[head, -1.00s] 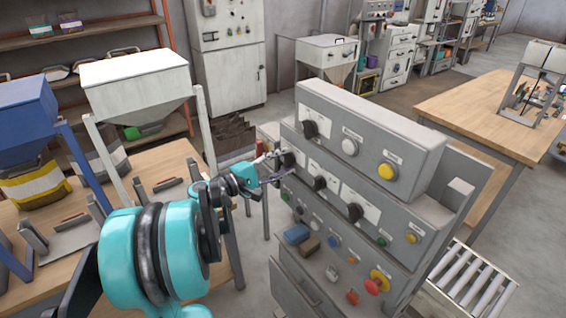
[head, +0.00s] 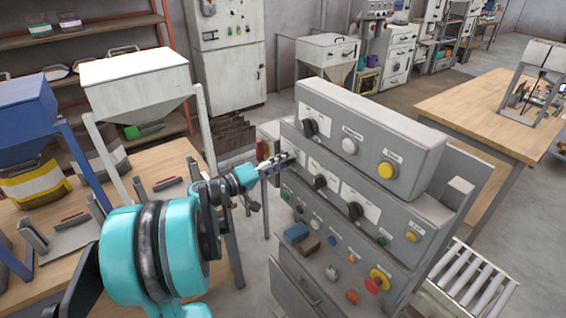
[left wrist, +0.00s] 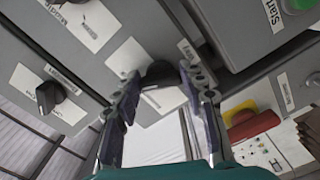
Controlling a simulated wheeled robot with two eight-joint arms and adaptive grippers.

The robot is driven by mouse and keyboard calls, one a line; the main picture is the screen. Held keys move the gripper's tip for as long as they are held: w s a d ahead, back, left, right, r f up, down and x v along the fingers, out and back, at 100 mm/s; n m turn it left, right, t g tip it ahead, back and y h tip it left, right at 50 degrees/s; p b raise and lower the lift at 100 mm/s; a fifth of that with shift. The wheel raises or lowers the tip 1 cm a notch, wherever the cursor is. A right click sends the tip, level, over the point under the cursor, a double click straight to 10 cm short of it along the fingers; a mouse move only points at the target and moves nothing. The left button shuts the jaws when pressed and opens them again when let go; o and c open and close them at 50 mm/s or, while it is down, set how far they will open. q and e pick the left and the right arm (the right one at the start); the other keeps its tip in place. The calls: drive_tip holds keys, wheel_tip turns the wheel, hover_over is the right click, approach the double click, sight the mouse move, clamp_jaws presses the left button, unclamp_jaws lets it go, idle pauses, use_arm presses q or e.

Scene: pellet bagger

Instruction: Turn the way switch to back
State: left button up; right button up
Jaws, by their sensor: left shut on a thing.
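The grey control panel (head: 365,130) has several black rotary knobs with white label plates. My left gripper (head: 283,163) is at the left end of its middle row. In the left wrist view, the two fingers (left wrist: 160,88) stand on either side of a black knob (left wrist: 160,72) and are shut on it. The knob's label is partly covered and I cannot read it, so I cannot confirm that it is the way switch. In the head view the gripper hides most of this knob. My right gripper is in neither view.
Another black knob (left wrist: 48,96) sits beside the held one, and a green Start button (left wrist: 298,4) is near the corner. A red mushroom button (head: 376,283) is low on the panel. White (head: 135,80) and blue (head: 25,115) hoppers stand at the left.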

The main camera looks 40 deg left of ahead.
use_arm(q)
drive_tip(key=shift+f+m, duration=0.1)
drive_tip(key=shift+m, duration=0.3)
drive_tip(key=o, duration=1.2)
drive_tip(key=shift+c, duration=0.2)
drive_tip(key=v, duration=1.2)
